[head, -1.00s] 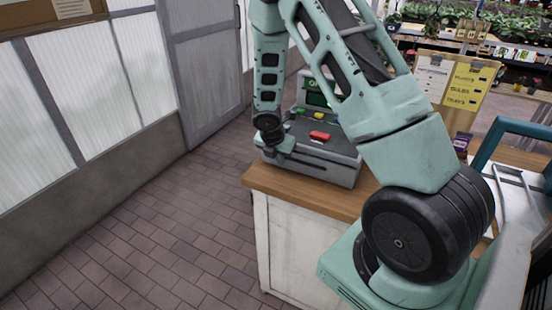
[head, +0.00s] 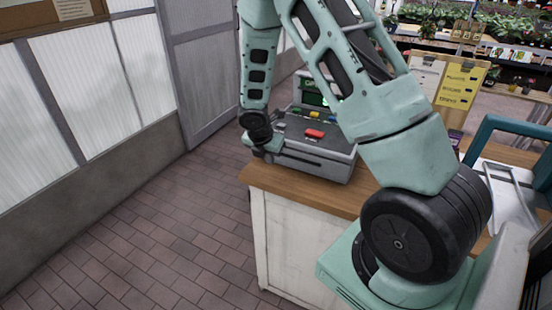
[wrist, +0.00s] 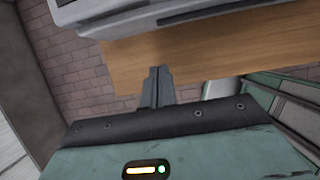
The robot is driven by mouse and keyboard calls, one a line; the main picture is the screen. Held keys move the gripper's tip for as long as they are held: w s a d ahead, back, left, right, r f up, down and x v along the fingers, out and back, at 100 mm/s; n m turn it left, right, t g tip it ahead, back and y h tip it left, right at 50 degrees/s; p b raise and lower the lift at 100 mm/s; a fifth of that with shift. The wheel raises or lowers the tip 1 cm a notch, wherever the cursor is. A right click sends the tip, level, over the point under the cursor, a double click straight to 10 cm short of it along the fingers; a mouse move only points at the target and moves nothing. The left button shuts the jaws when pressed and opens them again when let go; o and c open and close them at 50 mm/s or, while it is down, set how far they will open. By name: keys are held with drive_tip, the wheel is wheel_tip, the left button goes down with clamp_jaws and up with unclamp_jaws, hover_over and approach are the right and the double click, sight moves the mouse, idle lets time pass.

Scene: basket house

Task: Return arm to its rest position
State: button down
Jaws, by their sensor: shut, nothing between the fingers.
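My arm is bent high over the wooden counter (head: 262,177) in the head view. My gripper (head: 268,152) hangs at the left end of the counter, beside the front left corner of the grey cash register (head: 318,160). In the wrist view my gripper (wrist: 158,78) has its two fingers together, with nothing between them. The fingertips lie over the counter top (wrist: 195,45) as seen there, and the register's edge (wrist: 100,12) is beyond them. I cannot tell whether the gripper touches the register.
A tiled floor (head: 160,220) lies clear to the left. A panelled wall (head: 85,85) and grey door (head: 205,65) stand behind it. Signs (head: 455,80) and plant shelves are at the back right. A teal-handled cart (head: 510,125) is close at right.

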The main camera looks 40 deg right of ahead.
drive_tip(key=w+v, duration=0.1)
drive_tip(key=v, duration=0.6)
drive_tip(key=shift+s+r, duration=0.3)
drive_tip(key=shift+s, duration=0.15)
drive_tip(key=shift+a, duration=0.25)
drive_tip(key=s+a+r+m+y, duration=0.1)
drive_tip(key=s+a+r+m, duration=0.15)
drive_tip(key=a, duration=0.35)
drive_tip(key=s+a+r+m+y, duration=0.1)
drive_tip(key=s+a+m, duration=0.1)
drive_tip(key=s+a, duration=0.35)
drive_tip(key=s+a+r+m+y, duration=0.1)
drive_tip(key=a+r+m, duration=0.1)
drive_tip(key=a, duration=0.5)
drive_tip(key=s+a+r+m+y, duration=0.1)
drive_tip(key=s+a+m, duration=0.3)
drive_tip(key=s, duration=0.5)
drive_tip(key=s+a+r+m+g+b, duration=0.1)
drive_tip(key=s+a+r+m, duration=0.1)
drive_tip(key=s+a, duration=0.5)
drive_tip(key=shift+s+m+g+y, duration=0.3)
drive_tip(key=shift+s+m+y, duration=0.1)
drive_tip(key=shift+s+m, duration=0.45)
drive_tip(key=shift+a, duration=0.15)
